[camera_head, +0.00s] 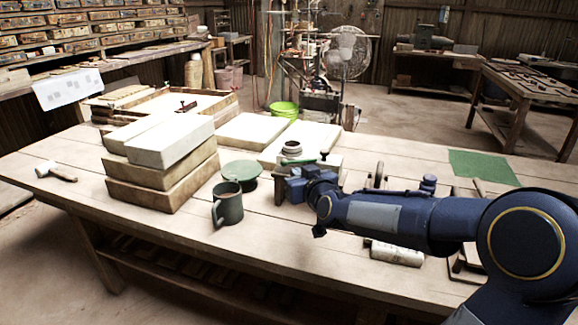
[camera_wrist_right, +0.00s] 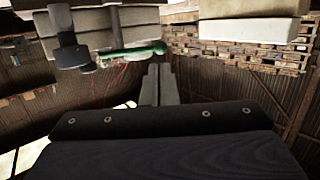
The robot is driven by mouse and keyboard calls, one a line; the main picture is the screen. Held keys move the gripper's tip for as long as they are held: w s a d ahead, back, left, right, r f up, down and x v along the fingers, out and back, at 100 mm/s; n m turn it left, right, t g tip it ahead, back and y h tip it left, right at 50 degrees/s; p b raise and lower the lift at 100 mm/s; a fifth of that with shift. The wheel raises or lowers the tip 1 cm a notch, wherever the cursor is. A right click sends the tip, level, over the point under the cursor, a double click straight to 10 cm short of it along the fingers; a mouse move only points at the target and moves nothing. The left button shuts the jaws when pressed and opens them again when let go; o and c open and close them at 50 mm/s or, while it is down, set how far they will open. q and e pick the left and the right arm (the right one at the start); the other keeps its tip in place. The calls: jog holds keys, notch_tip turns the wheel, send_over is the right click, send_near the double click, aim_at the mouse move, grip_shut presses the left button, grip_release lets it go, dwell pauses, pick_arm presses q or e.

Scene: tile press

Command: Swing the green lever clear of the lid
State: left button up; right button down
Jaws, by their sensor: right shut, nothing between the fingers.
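The green lever (camera_head: 300,161) is a thin bar lying across the press (camera_head: 330,162) in the middle of the table. It also shows in the right wrist view as a green bar (camera_wrist_right: 132,51) under a pale block, beside a dark round post (camera_wrist_right: 72,50). I cannot make out the lid clearly. My right gripper (camera_head: 281,189) reaches in from the right and sits just in front of the press. In the right wrist view its two grey fingers (camera_wrist_right: 159,70) are together and empty. Their tips are close to the lever's end; I cannot tell whether they touch. My left gripper is out of view.
A dark green mug (camera_head: 228,205) and a round green-topped piece (camera_head: 240,171) stand left of my right gripper. Stacked blocks (camera_head: 165,185) rise farther left. A white roll (camera_head: 397,253) lies below my right arm. The table's front left is mostly clear.

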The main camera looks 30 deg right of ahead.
aim_at(283, 161)
jog(key=x, duration=0.6)
jog(key=shift+p, duration=0.35)
jog(key=shift+w+a+r+p, duration=0.1)
jog(key=shift+r+p, duration=0.05)
jog(key=shift+p, duration=0.3)
jog(key=m+h+p, duration=0.1)
jog(key=p, duration=0.1)
jog(key=w+m+g+h+p, duration=0.1)
jog(key=p, duration=0.1)
jog(key=m+h+p, duration=0.1)
jog(key=h+p, duration=0.1)
jog(key=shift+w+a+r, duration=0.15)
jog(key=shift+w+a, duration=0.1)
jog(key=shift+w, duration=0.15)
jog(key=shift+w+d+m+g+h+p, duration=0.1)
jog(key=shift+w+m+g+h+p, duration=0.25)
jog(key=shift+m+g+h+p, duration=0.35)
jog(key=shift+w+d+f, duration=0.2)
jog(key=shift+w+f, duration=0.05)
jog(key=shift+w, duration=0.1)
jog(key=shift+p, duration=0.3)
